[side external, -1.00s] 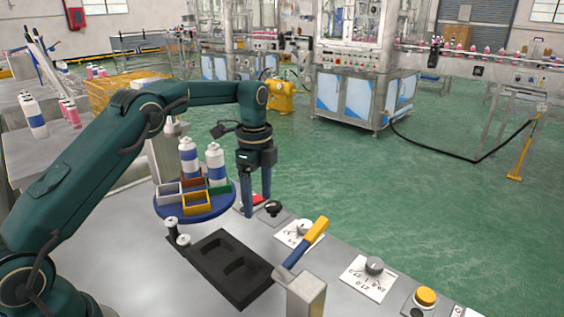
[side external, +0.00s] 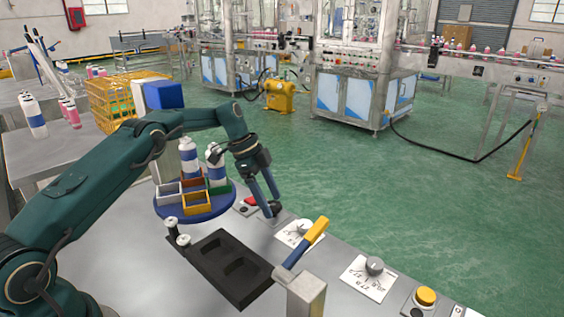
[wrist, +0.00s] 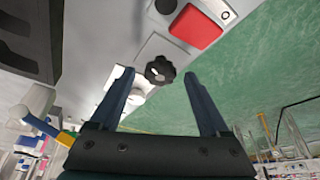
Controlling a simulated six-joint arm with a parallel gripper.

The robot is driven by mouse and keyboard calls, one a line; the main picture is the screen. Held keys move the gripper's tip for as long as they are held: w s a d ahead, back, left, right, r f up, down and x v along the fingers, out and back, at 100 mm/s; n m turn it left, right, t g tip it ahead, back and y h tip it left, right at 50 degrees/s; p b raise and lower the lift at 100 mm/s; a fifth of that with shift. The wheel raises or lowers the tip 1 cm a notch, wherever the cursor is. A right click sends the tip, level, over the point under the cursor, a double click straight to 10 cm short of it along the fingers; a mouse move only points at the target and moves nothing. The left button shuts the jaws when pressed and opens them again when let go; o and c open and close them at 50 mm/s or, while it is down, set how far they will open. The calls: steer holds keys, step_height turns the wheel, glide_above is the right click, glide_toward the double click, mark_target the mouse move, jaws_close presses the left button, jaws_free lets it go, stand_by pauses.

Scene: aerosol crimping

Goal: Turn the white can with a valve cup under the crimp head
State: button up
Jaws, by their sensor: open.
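Two white cans with blue bands, one at left (side external: 189,155) and one at right (side external: 215,168), stand upright on the round blue turntable (side external: 172,213). Coloured open bins sit in front of them. I cannot tell which can carries a valve cup. A blue block on a white column (side external: 163,94) rises behind my arm; its lower part is hidden, and I cannot tell whether it is the crimp head. My gripper (side external: 276,209) is open and tilted, right of the turntable. In the wrist view a black lobed knob (wrist: 160,70) lies between its spread fingertips; contact is unclear.
A red button (wrist: 195,27) is beside the knob. A black tray with recesses (side external: 232,268), a yellow-and-blue lever (side external: 305,245), a dial (side external: 374,266) and a yellow button (side external: 426,297) occupy the bench front. A yellow crate (side external: 112,100) stands behind at left.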

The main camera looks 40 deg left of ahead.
jaws_close()
steer(key=shift+n, duration=0.4)
steer(key=n, duration=0.1)
steer(key=n+t+y, duration=0.1)
steer(key=n, duration=0.2)
steer(key=shift+s+d+n+y, duration=0.2)
steer(key=shift+s+n+y, duration=0.1)
steer(key=shift+n, duration=0.1)
steer(key=n, duration=0.2)
steer(key=n+t+y, duration=0.1)
steer(key=n, duration=0.1)
steer(key=n+y, duration=0.1)
steer(key=n, duration=0.1)
steer(key=shift+d+r, duration=0.1)
steer(key=shift+d, duration=0.15)
steer(key=n+y, duration=0.1)
steer(key=n, duration=0.2)
steer(key=n+y, duration=0.1)
steer(key=n, duration=0.1)
steer(key=shift+w+d+n, duration=0.15)
steer(key=shift+d+n, duration=0.05)
steer(key=shift+n, duration=0.2)
steer(key=n+y, duration=0.1)
steer(key=n, duration=0.2)
steer(key=n+g+y, duration=0.1)
steer(key=n, duration=0.1)
steer(key=shift+w+d+n+g, duration=0.1)
steer(key=shift+d+n+g, duration=0.05)
steer(key=shift+n+g, duration=0.2)
